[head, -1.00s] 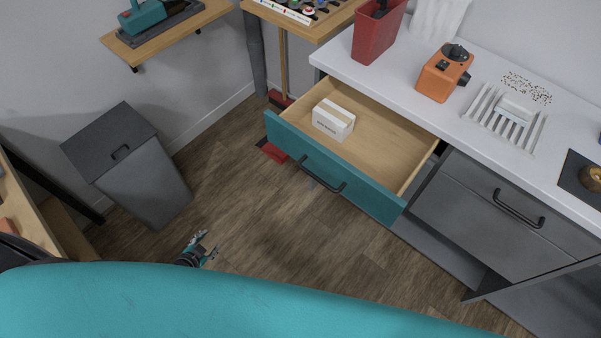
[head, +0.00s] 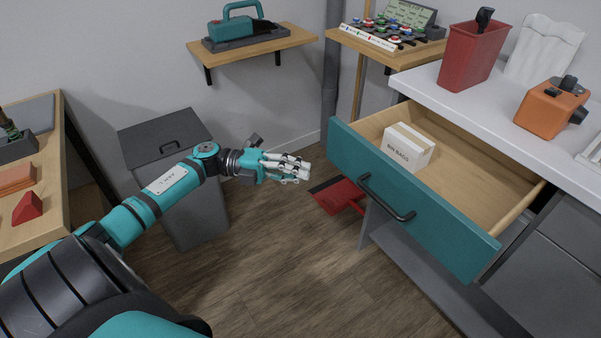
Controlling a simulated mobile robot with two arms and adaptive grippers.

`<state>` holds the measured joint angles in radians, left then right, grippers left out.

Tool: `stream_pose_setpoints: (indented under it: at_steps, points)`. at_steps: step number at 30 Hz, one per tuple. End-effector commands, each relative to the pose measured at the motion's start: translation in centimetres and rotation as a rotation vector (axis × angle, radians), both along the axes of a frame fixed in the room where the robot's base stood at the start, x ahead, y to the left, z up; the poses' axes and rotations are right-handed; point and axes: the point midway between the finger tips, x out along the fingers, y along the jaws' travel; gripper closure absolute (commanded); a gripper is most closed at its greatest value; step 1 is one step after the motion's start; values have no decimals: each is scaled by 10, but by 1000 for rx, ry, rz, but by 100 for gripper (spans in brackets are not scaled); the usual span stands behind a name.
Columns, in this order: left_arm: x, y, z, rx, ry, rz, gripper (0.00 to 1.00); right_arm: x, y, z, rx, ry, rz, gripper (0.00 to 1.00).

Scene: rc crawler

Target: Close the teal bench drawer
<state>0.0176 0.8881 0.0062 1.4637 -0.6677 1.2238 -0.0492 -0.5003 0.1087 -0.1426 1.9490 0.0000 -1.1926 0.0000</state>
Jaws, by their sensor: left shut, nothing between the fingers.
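The teal bench drawer (head: 450,238) stands pulled out from the grey bench, with a dark bar handle (head: 386,198) on its front. Its wooden inside is visible and holds a white box (head: 405,150) labelled "BIN BAGS" near the left end. My left gripper (head: 305,169) is shut and empty. My right gripper is not in view.
A grey lidded bin (head: 190,215) stands behind my left arm. A red dustpan (head: 340,196) is on the floor by the bench. The white worktop (head: 425,82) carries a red container (head: 470,58) and an orange device (head: 550,110). Wooden floor in front of the drawer is clear.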

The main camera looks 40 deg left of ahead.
Motion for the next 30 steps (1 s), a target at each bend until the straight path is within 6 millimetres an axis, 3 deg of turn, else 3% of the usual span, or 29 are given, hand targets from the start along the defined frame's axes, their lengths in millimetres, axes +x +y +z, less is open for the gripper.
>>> stream_pose_setpoints:
  at_steps: [9,12,18,30]
  points:
    - [29,-63,2,-5,-3,0,100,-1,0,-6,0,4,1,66]
    - [47,-66,1,-5,-3,4,100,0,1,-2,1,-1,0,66]
    - [63,-72,0,-3,-1,2,100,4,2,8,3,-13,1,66]
    - [66,-72,0,-3,1,3,100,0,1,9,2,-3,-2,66]
